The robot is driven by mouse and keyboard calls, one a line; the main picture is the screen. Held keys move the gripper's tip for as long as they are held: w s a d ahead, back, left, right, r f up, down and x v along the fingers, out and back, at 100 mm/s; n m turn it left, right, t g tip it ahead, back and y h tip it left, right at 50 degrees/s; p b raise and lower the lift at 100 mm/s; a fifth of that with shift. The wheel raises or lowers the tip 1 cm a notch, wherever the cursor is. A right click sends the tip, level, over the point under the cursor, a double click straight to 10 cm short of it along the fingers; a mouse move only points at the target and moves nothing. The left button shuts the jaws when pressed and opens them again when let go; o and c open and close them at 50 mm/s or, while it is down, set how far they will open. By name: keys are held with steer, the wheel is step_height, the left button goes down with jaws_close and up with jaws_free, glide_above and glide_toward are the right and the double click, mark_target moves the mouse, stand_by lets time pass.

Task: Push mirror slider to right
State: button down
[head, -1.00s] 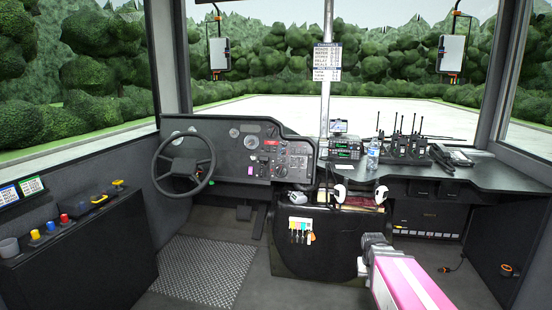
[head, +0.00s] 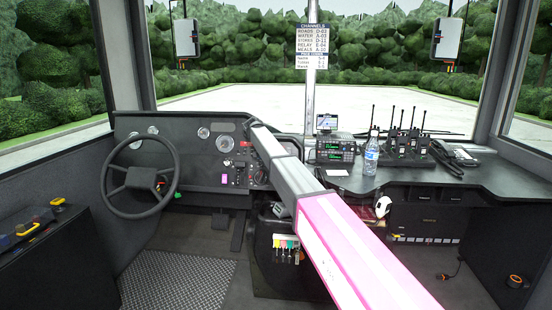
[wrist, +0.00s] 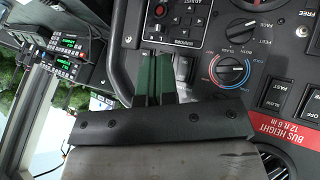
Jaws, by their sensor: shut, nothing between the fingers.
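In the wrist view my gripper (wrist: 157,62) is shut and empty, its green fingers in front of the black dashboard panel (wrist: 215,42). A group of arrow buttons (wrist: 180,18), marked as an adjust control, sits just above the fingertips, with a small label under it. A light grey part (wrist: 184,68) shows close to the right of the fingers, partly hidden. I cannot tell whether it is the mirror slider, or whether the fingers touch it. In the head view my arm reaches to the dashboard (head: 205,150), and its end hides that part of the panel.
A round blue-and-red knob (wrist: 231,71) and another dial (wrist: 248,28) stand right of the fingers. Rocker switches (wrist: 273,95) are farther right. The steering wheel (head: 112,178) is left of my arm; a bottle (head: 371,152) and radios (head: 408,145) stand on the right desk.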

steer(key=x, duration=0.3)
steer(key=w+x, duration=0.1)
steer(key=x, duration=0.4)
steer(key=shift+w+a+f, duration=0.15)
steer(key=shift+w, duration=0.4)
steer(key=shift+d, duration=1.35)
